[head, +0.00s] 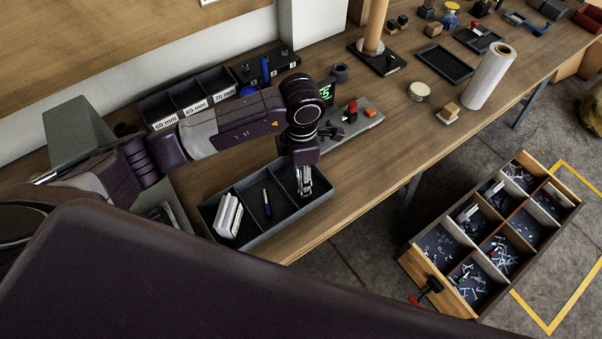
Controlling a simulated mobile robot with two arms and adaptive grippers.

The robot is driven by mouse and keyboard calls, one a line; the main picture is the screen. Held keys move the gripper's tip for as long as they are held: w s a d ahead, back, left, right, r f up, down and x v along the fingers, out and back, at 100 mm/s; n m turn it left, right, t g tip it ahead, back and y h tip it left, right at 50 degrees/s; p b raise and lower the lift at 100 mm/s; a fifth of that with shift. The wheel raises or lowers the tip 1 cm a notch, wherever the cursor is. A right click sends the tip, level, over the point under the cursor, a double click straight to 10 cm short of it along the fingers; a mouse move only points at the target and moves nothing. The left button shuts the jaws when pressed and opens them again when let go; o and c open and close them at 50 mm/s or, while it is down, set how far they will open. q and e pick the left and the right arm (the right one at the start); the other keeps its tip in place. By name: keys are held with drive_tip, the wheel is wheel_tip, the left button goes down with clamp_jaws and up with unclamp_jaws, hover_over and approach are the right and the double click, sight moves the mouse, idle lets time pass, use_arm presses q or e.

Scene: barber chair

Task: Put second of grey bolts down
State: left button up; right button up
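My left gripper (304,192) points straight down into the right compartment of a dark grey three-part tray (290,222) on the workbench. Its fingers look close together, but I cannot tell whether they are shut or hold a bolt. I make out no bolt in the right compartment, which the gripper partly hides. Small grey metal pieces, perhaps bolts (503,254), lie in a divided wooden crate (415,269) at the lower right. My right gripper is not in view.
Behind the tray are bins labelled 60, 65 and 70 mm (195,104) and a grey device with a green display (352,128). A white roll (489,76) stands farther right. The bench front right of the tray is clear.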

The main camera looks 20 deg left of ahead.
use_arm(q)
drive_tip(key=shift+f, duration=0.25)
drive_tip(key=shift+f, duration=0.1)
drive_tip(key=shift+f+b, duration=0.15)
drive_tip(key=shift+b, duration=0.15)
drive_tip(key=o, duration=1.2)
drive_tip(key=shift+c, duration=0.2)
